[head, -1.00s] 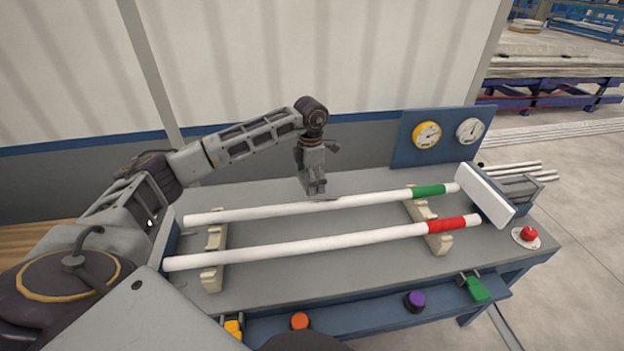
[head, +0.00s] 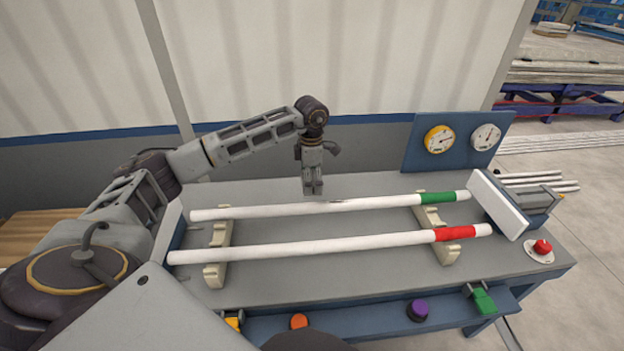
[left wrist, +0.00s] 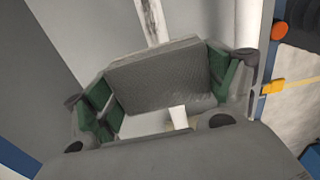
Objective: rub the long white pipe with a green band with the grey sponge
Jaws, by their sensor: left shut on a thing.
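The long white pipe with a green band (head: 375,205) lies across two cream supports, the farther of two pipes. A dark smudge shows on it just right of my gripper. My left gripper (head: 313,190) points down over the pipe's middle. In the left wrist view, its green-padded fingers are shut on the grey sponge (left wrist: 165,75). The pipe (left wrist: 151,22) runs beneath the sponge, which hides part of it and the dark marks. I cannot tell whether the sponge touches the pipe. My right gripper is not in view.
A white pipe with a red band (head: 330,245) lies parallel, nearer me, on the same supports (head: 216,270). A white plate (head: 497,203) stands by the right pipe ends. A red button (head: 542,247) is at the right corner. A gauge panel (head: 463,155) stands behind.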

